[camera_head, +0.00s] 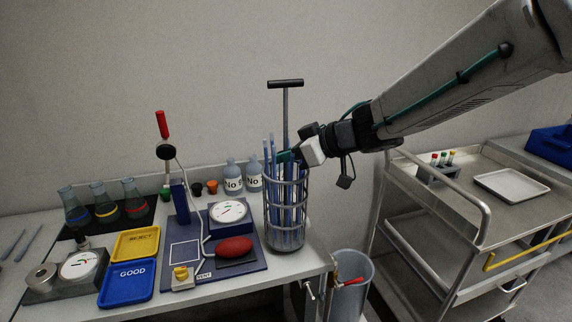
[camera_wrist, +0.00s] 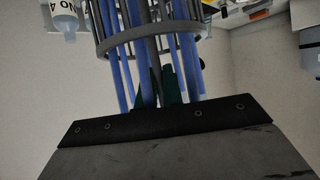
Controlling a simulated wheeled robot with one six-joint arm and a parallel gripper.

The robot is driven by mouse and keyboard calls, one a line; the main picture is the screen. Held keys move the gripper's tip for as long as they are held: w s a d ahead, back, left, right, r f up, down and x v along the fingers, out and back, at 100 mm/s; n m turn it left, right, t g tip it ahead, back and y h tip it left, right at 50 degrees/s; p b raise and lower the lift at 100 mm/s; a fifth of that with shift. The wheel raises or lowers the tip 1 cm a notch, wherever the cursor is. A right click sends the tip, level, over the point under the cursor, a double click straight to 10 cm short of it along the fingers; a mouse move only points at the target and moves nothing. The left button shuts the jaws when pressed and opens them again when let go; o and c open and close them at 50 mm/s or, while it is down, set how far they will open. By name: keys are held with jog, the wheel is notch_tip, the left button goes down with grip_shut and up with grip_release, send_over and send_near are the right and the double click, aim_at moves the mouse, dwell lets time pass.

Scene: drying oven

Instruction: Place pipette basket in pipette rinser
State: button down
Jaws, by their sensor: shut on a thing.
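The pipette basket (camera_head: 269,215) is a grey wire cylinder holding several blue pipettes, with a tall rod and black T-handle (camera_head: 286,84) on top. It is upright at the right end of the bench; I cannot tell whether its base touches the bench. My gripper (camera_head: 288,156) is shut on the basket near its top, coming from the right. In the wrist view, green fingertips (camera_wrist: 160,92) are among the pipettes, below the basket's ring (camera_wrist: 150,38); the exact grip point is hidden. A grey open cylinder (camera_head: 352,292), likely the pipette rinser, stands low beyond the bench's right end, with a red-handled tap.
A blue board with a dial gauge (camera_head: 229,211) and red bulb (camera_head: 234,245) lies left of the basket. Bottles (camera_head: 233,180), flasks and yellow and blue trays (camera_head: 127,284) stand farther left. A steel trolley (camera_head: 450,200) stands to the right.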

jog(key=shift+f, duration=1.1)
jog(key=c, duration=1.5)
grip_release()
jog(key=shift+f, duration=0.15)
jog(key=shift+c, duration=0.2)
jog(key=v, duration=1.2)
